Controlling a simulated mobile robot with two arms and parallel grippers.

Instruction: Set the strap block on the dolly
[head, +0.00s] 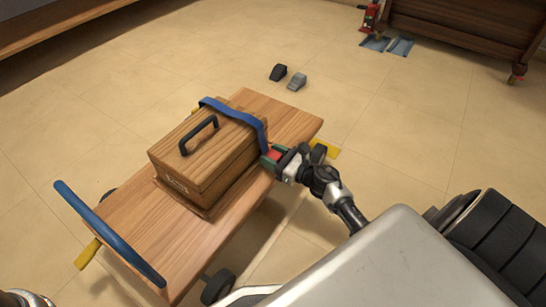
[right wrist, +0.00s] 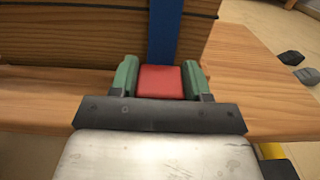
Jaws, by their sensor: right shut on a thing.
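The dolly (head: 128,229) is a low wooden platform on wheels with a blue push bar; its deck also shows in the right wrist view (right wrist: 262,84). A wooden box (head: 214,153) with a black handle sits on it, with a blue strap (head: 232,112) across its top and down its side. My right gripper (head: 272,157) is shut on the red strap block (right wrist: 161,82), which sits between its green finger pads (right wrist: 126,76) at the strap's lower end, beside the box at the dolly's edge. I cannot tell whether the block touches the deck. My left gripper is not in view.
Two wedge chocks, one black (head: 278,72) and one grey (head: 297,81), lie on the tiled floor behind the dolly. The floor between is clear.

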